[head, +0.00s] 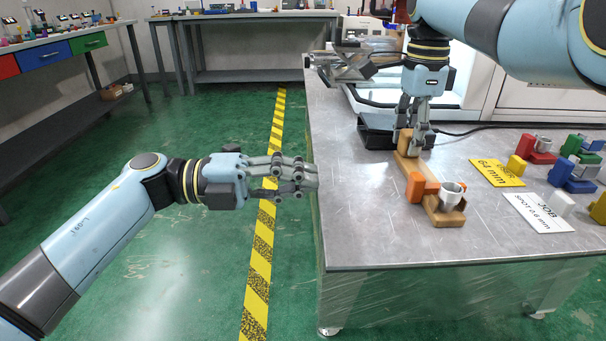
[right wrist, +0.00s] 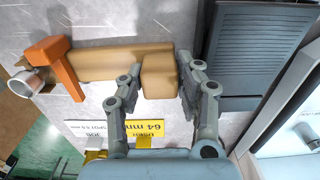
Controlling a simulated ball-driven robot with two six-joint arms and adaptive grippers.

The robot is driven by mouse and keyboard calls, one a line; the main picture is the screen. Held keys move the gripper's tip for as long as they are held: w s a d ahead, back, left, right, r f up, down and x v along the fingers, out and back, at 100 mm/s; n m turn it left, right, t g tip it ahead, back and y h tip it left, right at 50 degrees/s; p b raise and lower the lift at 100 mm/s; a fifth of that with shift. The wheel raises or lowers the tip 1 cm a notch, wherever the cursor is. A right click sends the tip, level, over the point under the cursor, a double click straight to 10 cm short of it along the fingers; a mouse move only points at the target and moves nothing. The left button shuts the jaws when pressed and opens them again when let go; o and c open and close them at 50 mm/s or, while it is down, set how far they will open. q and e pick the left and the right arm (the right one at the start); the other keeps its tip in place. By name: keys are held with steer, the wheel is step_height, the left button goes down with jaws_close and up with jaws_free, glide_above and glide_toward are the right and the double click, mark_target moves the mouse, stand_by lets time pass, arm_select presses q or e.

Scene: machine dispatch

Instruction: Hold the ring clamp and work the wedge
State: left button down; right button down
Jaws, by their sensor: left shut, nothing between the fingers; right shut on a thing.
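A long wooden piece (head: 412,166), which looks like the ring clamp, lies on the metal table. An orange block (head: 422,187) sits across its near part, beside a grey metal ring or cup (head: 452,190). My right gripper (head: 413,146) points down and is shut on the wooden block (right wrist: 159,76) at the far end of the clamp. In the right wrist view the orange piece (right wrist: 60,66) is T-shaped, left of the fingers. I cannot tell which part is the wedge. My left gripper (head: 312,178) is shut and empty at the table's left edge.
A yellow "64 mm" card (head: 497,172) and a white job card (head: 538,212) lie right of the clamp. Coloured blocks with metal cups, such as the red one (head: 535,149), stand further right. A dark ribbed pad (right wrist: 253,52) lies behind. The table's left front is clear.

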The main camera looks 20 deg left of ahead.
steer(key=c, duration=0.8)
jaws_free()
steer(key=shift+r, duration=0.1)
